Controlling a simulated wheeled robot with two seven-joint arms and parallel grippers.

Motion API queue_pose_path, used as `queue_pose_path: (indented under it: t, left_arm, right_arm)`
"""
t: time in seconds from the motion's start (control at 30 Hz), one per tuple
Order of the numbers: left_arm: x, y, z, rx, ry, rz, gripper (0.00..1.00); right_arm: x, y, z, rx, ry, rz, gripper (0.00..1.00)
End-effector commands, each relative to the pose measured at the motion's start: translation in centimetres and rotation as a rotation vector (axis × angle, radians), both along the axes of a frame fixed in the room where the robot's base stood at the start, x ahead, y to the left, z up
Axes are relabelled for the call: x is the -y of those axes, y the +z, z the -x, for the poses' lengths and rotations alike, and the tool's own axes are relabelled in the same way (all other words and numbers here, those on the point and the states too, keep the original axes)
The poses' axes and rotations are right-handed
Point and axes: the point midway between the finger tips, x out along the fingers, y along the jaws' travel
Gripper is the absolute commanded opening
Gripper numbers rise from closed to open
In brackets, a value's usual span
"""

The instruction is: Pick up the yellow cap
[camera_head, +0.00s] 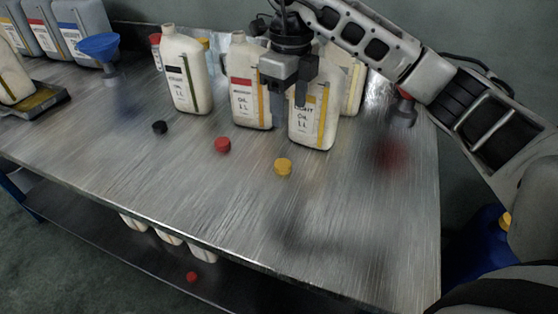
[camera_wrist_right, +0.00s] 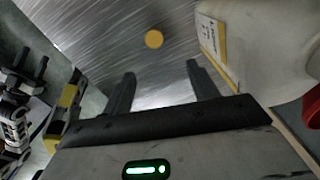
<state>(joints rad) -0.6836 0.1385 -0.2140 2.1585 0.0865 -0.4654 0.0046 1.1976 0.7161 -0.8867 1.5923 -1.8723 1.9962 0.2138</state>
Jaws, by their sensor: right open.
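The yellow cap (camera_head: 283,167) lies on the metal table in front of the bottle with the yellow stripe (camera_head: 316,112). In the right wrist view the yellow cap (camera_wrist_right: 154,39) lies beyond the fingertips, near the middle of the gap and apart from them. My right gripper (camera_head: 301,97) is above and behind the cap, beside the upper part of that bottle. Its two fingers (camera_wrist_right: 158,74) are spread with nothing between them.
A red cap (camera_head: 222,144) and a black cap (camera_head: 160,127) lie left of the yellow cap. Several bottles stand behind, including a red-labelled one (camera_head: 246,95). A blue funnel (camera_head: 98,46) is at the back left. The table's front (camera_head: 200,205) is clear.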

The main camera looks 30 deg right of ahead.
Motion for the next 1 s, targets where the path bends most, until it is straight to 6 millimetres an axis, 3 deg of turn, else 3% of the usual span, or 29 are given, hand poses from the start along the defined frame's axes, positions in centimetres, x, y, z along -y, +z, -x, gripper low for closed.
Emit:
queue_pose_path:
  t: [0.03, 0.3, 0.57, 0.83, 1.0]
  left_arm:
    - [0.0, -0.1, 0.1, 0.000, 0.000, 0.002, 0.52]
    - [0.0, 0.0, 0.2, -0.004, 0.001, 0.002, 0.52]
    - [0.0, -0.1, 0.2, -0.005, 0.001, 0.000, 0.52]
    - [-0.1, -0.2, 0.4, -0.015, 0.001, -0.009, 0.52]
    - [-0.1, -0.2, 0.3, -0.014, 0.000, -0.011, 0.52]
  right_arm:
    - [-0.1, -1.4, 0.1, -0.006, 0.002, -0.001, 0.59]
    - [-0.2, -6.8, 0.1, -0.004, 0.004, -0.005, 0.59]
    - [-0.3, -8.9, 0.1, -0.002, 0.005, -0.006, 0.59]
    - [-1.2, -12.6, 0.1, -0.003, 0.004, -0.006, 0.59]
    - [-1.1, -13.8, 0.1, -0.001, 0.005, -0.006, 0.59]
